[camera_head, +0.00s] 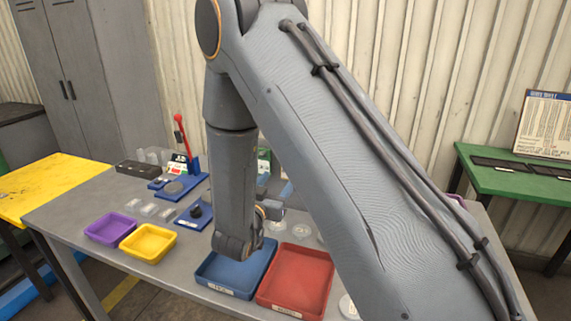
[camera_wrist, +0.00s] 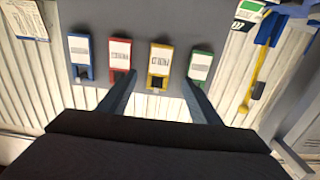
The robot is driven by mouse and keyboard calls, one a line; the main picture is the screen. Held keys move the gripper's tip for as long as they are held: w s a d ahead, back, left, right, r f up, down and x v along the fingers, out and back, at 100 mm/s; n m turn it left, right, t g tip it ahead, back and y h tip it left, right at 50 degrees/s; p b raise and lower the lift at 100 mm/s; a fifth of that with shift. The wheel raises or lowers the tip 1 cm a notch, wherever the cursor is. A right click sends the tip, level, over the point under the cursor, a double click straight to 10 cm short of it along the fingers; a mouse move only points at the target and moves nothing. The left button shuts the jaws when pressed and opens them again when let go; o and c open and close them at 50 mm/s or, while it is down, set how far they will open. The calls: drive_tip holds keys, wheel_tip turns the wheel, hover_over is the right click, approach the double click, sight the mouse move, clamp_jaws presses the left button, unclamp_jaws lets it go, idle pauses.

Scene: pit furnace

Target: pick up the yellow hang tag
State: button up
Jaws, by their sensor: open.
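The yellow hang tag (camera_wrist: 160,60) is in the wrist view, upper middle, with a white printed label and a dark patch at its lower end. It is in a row on a grey panel (camera_wrist: 140,27), between a red tag (camera_wrist: 119,59) and a green tag (camera_wrist: 201,64); a blue tag (camera_wrist: 81,57) is at the left end. My gripper (camera_wrist: 158,79) is open, its two fingers on either side of the yellow tag in the picture. I cannot tell whether they touch anything. In the head view my arm hides the tags, and the fingers cannot be made out.
The grey table holds a purple tray (camera_head: 110,229), a yellow tray (camera_head: 148,242), a blue tray (camera_head: 222,273) and a red tray (camera_head: 296,278). A red-handled press (camera_head: 184,150) stands behind. A green table (camera_head: 510,180) is at right. The neighbouring tags are close to my fingers in the picture.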

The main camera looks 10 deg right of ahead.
drive_tip(key=p+x, duration=0.2)
drive_tip(key=x, duration=0.4)
drive_tip(key=shift+w+d+p, duration=0.2)
drive_tip(key=shift+w+p, duration=0.05)
drive_tip(key=shift+p, duration=0.15)
drive_tip(key=shift+f, duration=0.1)
drive_tip(key=c, duration=1.1)
